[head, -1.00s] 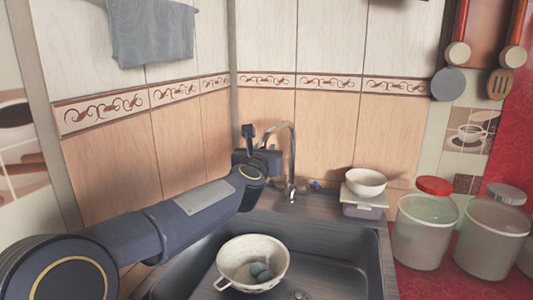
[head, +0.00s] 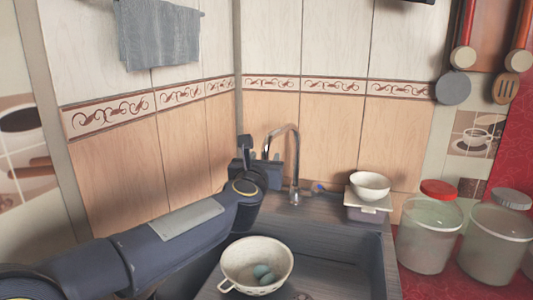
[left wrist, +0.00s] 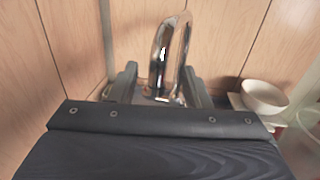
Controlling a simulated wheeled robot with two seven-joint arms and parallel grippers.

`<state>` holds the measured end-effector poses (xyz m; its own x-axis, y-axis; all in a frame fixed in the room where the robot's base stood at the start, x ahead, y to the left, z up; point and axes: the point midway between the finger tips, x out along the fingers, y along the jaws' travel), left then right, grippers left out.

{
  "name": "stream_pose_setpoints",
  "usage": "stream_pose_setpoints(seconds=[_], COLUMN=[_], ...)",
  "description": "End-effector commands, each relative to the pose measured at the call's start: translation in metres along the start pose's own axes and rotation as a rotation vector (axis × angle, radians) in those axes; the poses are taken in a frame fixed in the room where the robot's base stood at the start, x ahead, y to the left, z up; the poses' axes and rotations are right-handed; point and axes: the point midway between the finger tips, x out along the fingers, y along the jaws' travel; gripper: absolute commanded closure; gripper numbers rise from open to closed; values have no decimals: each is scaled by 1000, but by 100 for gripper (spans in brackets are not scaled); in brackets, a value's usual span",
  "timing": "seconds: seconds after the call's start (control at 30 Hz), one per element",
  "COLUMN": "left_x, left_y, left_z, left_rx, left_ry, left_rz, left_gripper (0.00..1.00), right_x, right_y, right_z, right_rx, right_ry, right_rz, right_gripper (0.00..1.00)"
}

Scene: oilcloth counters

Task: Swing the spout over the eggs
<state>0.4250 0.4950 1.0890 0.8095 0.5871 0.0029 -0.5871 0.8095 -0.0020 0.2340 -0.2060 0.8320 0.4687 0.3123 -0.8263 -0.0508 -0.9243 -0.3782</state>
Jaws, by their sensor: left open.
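The chrome spout (head: 294,160) arches up from its base at the back of the sink, its free end toward the left, beside my gripper. My left gripper (head: 280,170) is open at the spout. In the left wrist view the spout (left wrist: 160,60) shows between the two open fingers (left wrist: 160,88), with gaps on both sides; I cannot tell whether they touch it. My right gripper is out of view.
A white bowl (head: 369,184) on a small box (head: 368,213) stands right of the spout. Glass jars (head: 428,240) stand on the red counter at right. Tiled walls close off the back and left.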

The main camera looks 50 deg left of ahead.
Motion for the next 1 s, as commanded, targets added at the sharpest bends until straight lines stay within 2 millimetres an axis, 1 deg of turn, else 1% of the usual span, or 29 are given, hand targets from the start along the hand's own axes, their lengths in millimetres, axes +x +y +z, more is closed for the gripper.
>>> stream_pose_setpoints(seconds=[0.03, 0.1, 0.27, 1.0], left_x=[-9, -18, -28, -29], left_y=[1, 1, 1, 1], left_z=[2, 2, 0, 0], left_rx=[-3, -2, -1, 0], left_ry=[-1, -2, 0, 0], left_rz=[1, 2, 2, 2], left_gripper=[57, 57, 57, 57], right_x=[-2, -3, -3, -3], right_y=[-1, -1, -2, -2], right_z=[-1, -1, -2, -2], right_rx=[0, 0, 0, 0], right_ry=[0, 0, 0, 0], right_rz=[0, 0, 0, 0], right_gripper=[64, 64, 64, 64])
